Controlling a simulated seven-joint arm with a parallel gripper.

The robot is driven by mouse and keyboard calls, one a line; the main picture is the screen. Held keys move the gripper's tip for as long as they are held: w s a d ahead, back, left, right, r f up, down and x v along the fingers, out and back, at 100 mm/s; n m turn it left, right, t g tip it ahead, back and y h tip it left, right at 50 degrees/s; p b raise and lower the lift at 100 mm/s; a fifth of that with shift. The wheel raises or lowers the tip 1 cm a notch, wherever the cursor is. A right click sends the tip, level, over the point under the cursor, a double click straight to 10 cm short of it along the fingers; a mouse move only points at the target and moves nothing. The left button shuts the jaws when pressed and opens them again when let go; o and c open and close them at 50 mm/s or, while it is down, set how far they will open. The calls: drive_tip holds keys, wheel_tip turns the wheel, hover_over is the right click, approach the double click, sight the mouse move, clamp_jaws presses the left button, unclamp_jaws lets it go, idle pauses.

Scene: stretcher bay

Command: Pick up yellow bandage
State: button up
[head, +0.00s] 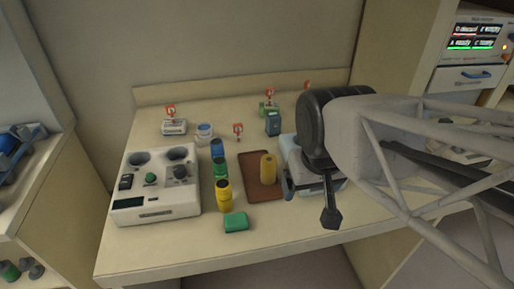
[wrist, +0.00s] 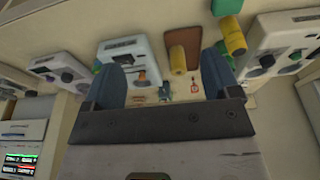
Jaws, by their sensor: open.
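A plain yellow roll, which looks like the yellow bandage (head: 268,168), stands upright on a brown mat (head: 256,188) in the middle of the table. In the wrist view the roll (wrist: 178,60) shows between my fingers in the picture, near the brown mat (wrist: 184,40). A second yellow cylinder with dark bands (head: 225,196) stands left of the mat in the head view; it also shows at the wrist view's upper right (wrist: 234,38). My gripper (wrist: 162,75) is open and empty, apart from the roll. In the head view my arm partly hides it, to the right of the mat.
A white control box (head: 157,205) stands at the table's left. Green (head: 221,168) and blue (head: 217,148) cylinders stand beside it. A green block (head: 236,222) lies near the front edge. A dark blue item (head: 273,123) stands behind the mat. The front right of the table is clear.

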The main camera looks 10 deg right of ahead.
sight(274, 167)
drive_tip(key=w+a+f+m+t+y, duration=0.4)
drive_tip(key=w+a+f+m+y, duration=0.3)
drive_tip(key=m, duration=0.7)
drive_tip(key=w+d+f+m+t, duration=0.2)
drive_tip(key=w+m, duration=0.1)
drive_tip(key=m, duration=0.2)
drive_tip(key=w+d+f+m+t+h, duration=0.1)
drive_tip(key=w+d+f+m+t, duration=0.1)
drive_tip(key=m, duration=0.4)
drive_tip(key=w+d+f+m+t+h, duration=0.1)
drive_tip(key=w+d+m+t, duration=0.1)
drive_tip(key=w+d+m, duration=0.1)
drive_tip(key=shift+w+f+m, duration=0.2)
drive_tip(key=shift+w+m, duration=0.25)
drive_tip(key=shift+m, duration=0.2)
drive_tip(key=shift+w+f+m, duration=0.2)
drive_tip(key=shift+w+m, duration=0.2)
drive_tip(key=shift+m, duration=0.25)
drive_tip(key=shift+w+d+f+m, duration=0.2)
drive_tip(key=shift+d+f+m, duration=0.3)
drive_tip(key=shift+m, duration=0.3)
drive_tip(key=shift+x, duration=1.3)
